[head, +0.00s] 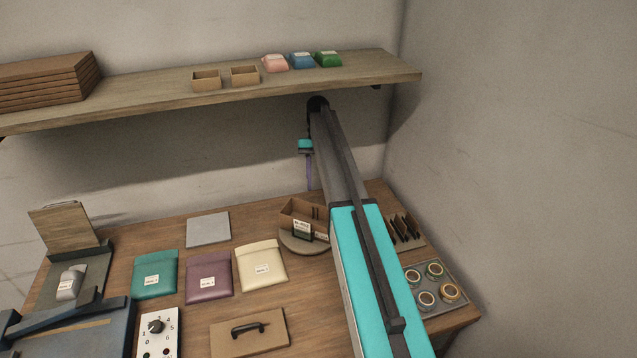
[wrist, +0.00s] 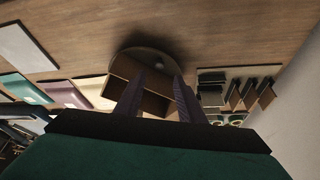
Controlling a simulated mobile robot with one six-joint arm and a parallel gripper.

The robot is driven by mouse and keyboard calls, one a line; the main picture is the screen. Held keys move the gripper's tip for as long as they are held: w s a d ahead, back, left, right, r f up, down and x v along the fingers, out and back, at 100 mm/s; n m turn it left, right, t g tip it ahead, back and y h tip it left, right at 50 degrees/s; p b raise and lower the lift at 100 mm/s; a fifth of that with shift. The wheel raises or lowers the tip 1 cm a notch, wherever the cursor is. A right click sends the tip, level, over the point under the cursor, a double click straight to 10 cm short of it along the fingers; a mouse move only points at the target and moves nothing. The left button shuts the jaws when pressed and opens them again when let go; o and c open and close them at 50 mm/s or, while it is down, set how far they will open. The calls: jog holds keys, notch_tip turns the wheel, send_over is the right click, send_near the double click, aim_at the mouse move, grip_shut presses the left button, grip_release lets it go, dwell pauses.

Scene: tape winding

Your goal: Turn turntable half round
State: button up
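The turntable (head: 296,244) is a round grey-brown disc on the workbench; it also shows in the wrist view (wrist: 165,57). An open brown cardboard box (head: 294,214) stands on it, with a small dark item bearing a white label (head: 300,231) at its front. The box shows in the wrist view (wrist: 123,68) too. My gripper (wrist: 159,76) is open, its two purple fingers apart and pointing down over the box and disc. In the head view its finger (head: 310,186) hangs behind the box. My arm hides the disc's right side. I cannot tell whether a finger touches anything.
A rack of dark upright pieces (head: 405,229) and a tray of tape rolls (head: 450,291) stand right of the turntable. Green (head: 155,274), purple (head: 209,277) and cream (head: 261,265) pouches lie left. A shelf (head: 150,103) hangs above, close to my arm.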

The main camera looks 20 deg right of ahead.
jog(key=shift+r, duration=0.1)
jog(key=shift+d, duration=0.1)
grip_shut()
jog(key=s+d+n+t+y+b, duration=0.3)
jog(key=s+d+n+t+b, duration=0.1)
jog(key=n, duration=1.2)
jog(key=s+d+n+t+y+b, duration=0.3)
jog(key=s+n+t+b, duration=0.3)
jog(key=n, duration=1.1)
jog(key=shift+d+f+y+b, duration=0.35)
jog(key=shift+d+b, duration=0.25)
jog(key=shift+b, duration=0.3)
